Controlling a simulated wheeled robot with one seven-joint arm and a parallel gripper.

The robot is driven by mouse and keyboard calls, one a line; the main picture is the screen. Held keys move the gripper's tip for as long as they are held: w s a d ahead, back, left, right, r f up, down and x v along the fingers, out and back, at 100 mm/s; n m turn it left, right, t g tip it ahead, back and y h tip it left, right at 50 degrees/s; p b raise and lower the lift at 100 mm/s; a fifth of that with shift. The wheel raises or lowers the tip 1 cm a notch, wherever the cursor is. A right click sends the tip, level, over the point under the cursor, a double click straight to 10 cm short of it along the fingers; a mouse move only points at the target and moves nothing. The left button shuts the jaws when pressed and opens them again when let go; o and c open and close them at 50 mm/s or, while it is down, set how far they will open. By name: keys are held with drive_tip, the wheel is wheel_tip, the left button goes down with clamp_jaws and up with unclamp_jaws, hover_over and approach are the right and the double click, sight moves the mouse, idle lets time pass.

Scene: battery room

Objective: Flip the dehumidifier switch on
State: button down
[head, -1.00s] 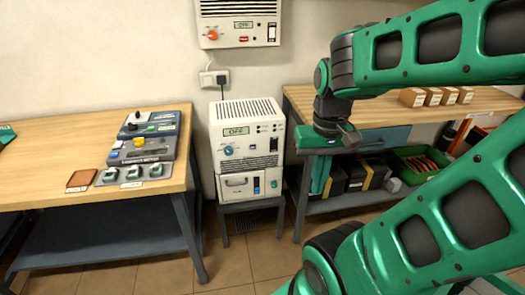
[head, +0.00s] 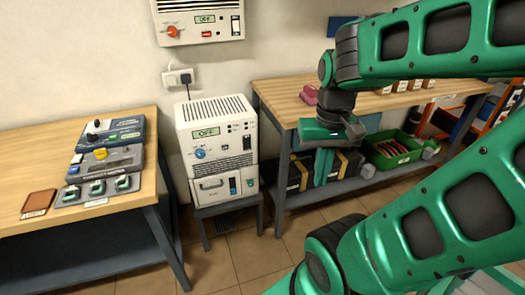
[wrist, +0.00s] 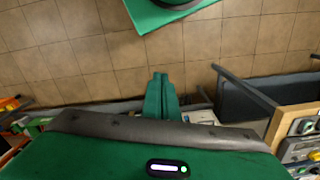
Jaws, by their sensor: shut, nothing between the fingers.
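A white floor-standing unit (head: 213,112), which looks like the dehumidifier, stands on a low stand. Its display (head: 207,132) reads OFF. A blue knob (head: 200,154) is on its left and a dark switch (head: 247,142) on its right front. Its lower part has a drawer handle and a blue switch-like part (head: 232,187). Labels are too small to read. My gripper (head: 321,182) is shut and empty, pointing down, right of the unit and clear of it, in front of the right bench. In the wrist view its closed green fingers (wrist: 160,78) point toward the floor.
A similar wall unit (head: 200,32) with a red knob also reads OFF. The left bench (head: 40,160) carries control boxes (head: 105,165). The right bench (head: 285,100) has a shelf with dark boxes and a green crate (head: 395,160). Tiled floor is free in front of the unit.

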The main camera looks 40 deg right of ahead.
drive_tip(key=shift+d, duration=0.1)
drive_tip(key=w+d+f+n+t+h, duration=0.1)
drive_tip(key=w+d+f+n+t, duration=0.2)
drive_tip(key=w, duration=0.5)
drive_tip(key=w+d+f+n+t+h, duration=0.1)
drive_tip(key=w+d+f+n+h, duration=0.2)
drive_tip(key=w+f, duration=0.45)
drive_tip(key=w+d+f+n+t, duration=0.3)
drive_tip(key=w+n, duration=0.1)
drive_tip(key=w, duration=0.6)
drive_tip(key=w+a+f+n+t, duration=0.2)
drive_tip(key=w+f+n+t, duration=0.1)
drive_tip(key=f+n+t, duration=0.1)
drive_tip(key=w+a+f+n+t, duration=0.2)
drive_tip(key=w+f+n+t, duration=0.1)
drive_tip(key=f+n+t, duration=0.2)
drive_tip(key=shift+a+f+n+h, duration=0.25)
drive_tip(key=shift+f+n+h, duration=0.15)
drive_tip(key=shift+f+n, duration=0.55)
